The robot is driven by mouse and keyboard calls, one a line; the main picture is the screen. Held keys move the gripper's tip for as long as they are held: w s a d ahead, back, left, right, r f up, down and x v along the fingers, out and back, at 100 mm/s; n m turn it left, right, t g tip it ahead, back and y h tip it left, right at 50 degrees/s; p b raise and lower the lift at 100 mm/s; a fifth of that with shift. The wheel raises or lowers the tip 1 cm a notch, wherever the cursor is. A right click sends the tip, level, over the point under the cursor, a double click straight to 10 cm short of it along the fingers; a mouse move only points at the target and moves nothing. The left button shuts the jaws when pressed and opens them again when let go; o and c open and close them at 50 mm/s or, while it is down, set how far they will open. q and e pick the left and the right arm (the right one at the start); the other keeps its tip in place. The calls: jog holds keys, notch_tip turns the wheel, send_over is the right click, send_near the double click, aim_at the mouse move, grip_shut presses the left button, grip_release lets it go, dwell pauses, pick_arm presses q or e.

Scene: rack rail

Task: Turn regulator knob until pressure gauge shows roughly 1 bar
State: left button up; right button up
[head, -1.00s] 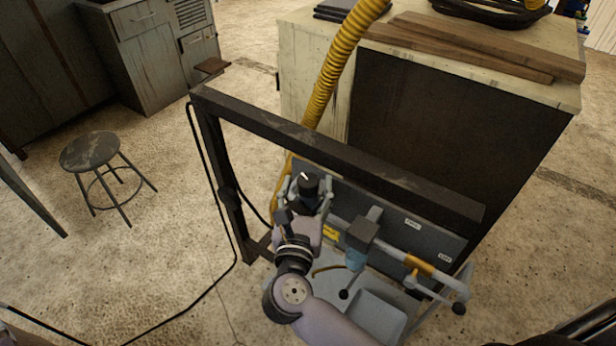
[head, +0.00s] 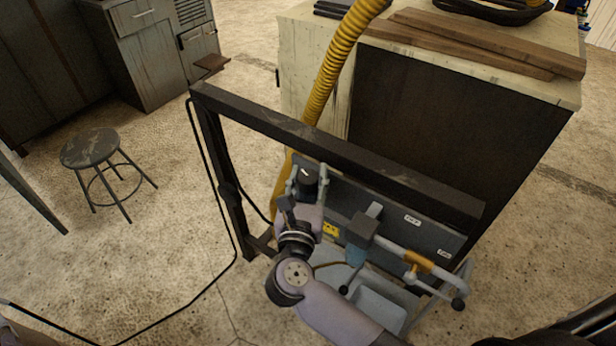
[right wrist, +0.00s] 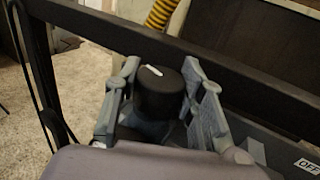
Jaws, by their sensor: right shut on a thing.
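The regulator knob (head: 306,181) is a black cylinder with a white pointer mark on top, on the grey panel at the left end of the rail assembly. It also shows in the right wrist view (right wrist: 159,93), where the mark slants toward the upper left. My right gripper (head: 309,182) is shut on the knob, with one grey finger on each side; both fingers show in the right wrist view (right wrist: 160,97). I cannot make out the pressure gauge or any reading in either view. My left gripper is not in view.
A dark metal frame (head: 335,146) runs just behind the knob. Right of the knob are a grey pipe with an orange band (head: 420,262) and a blue-bowled filter unit (head: 357,246). A yellow hose (head: 335,65) hangs behind. A stool (head: 90,148) stands on the left.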

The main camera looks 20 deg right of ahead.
jog(key=c, duration=0.4)
jog(key=shift+n+y, duration=0.3)
jog(key=shift+y, duration=0.1)
jog(key=n+y+p, duration=0.1)
jog(key=y, duration=0.1)
jog(key=n+t+y+p, duration=0.1)
jog(key=n+y, duration=0.1)
jog(key=y, duration=0.1)
jog(key=shift+d+r+n+t+y+p, duration=0.1)
jog(key=shift+n+t+y+p, duration=0.2)
jog(key=n+y+p, duration=0.1)
jog(key=n+y, duration=0.1)
jog(key=y, duration=0.2)
jog(key=shift+n, duration=0.3)
jog(key=shift+n+y+p, duration=0.35)
jog(key=shift+n+y, duration=0.45)
jog(key=shift+y, duration=0.3)
jog(key=shift+n+g+y, duration=1.1)
jog(key=shift+n+y, duration=0.1)
jog(key=shift+y, duration=0.7)
